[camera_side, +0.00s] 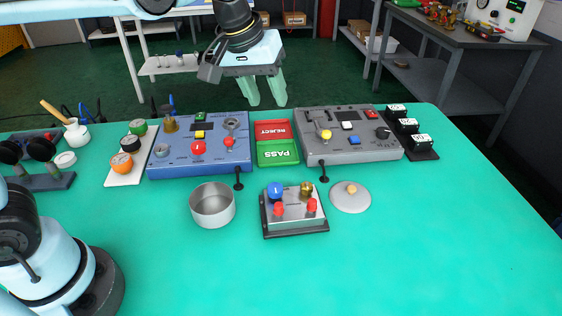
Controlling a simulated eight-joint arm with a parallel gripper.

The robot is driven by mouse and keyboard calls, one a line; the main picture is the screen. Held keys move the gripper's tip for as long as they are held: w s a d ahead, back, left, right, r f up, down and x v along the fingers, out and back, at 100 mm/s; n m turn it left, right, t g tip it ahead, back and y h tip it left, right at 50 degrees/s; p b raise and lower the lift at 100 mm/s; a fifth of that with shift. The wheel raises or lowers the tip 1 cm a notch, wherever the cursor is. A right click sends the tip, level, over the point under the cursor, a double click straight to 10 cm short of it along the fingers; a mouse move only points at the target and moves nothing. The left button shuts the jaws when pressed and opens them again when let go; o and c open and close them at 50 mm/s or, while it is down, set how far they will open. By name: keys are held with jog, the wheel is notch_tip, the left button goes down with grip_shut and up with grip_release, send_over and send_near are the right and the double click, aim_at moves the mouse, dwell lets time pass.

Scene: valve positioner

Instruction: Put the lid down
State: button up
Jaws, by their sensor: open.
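The lid (342,204), a light grey disc with a tan knob, lies flat, knob up, on the green table (420,255), right of the valve unit. An open grey metal pot (212,214) stands uncovered to the left of that unit, its inside visible. My gripper (266,103) hangs at the top middle with its pale green fingers apart and nothing between them. It is well away from the lid, up and to the left of it in the picture.
The valve unit (295,226) with blue, brass and red knobs stands between pot and lid. Behind are a blue panel (178,167), red REJECT and green PASS trays (278,152) and a grey panel (340,152). Black-based blocks (420,141) stand far right. The front table area is clear.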

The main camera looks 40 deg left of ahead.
jog(key=s+a+f+m+t, duration=0.3)
jog(key=s+a+f, duration=0.4)
jog(key=s, duration=0.5)
jog(key=shift+a+m+y, duration=0.4)
jog(key=shift+a+m, duration=0.1)
jog(key=shift+a, duration=0.15)
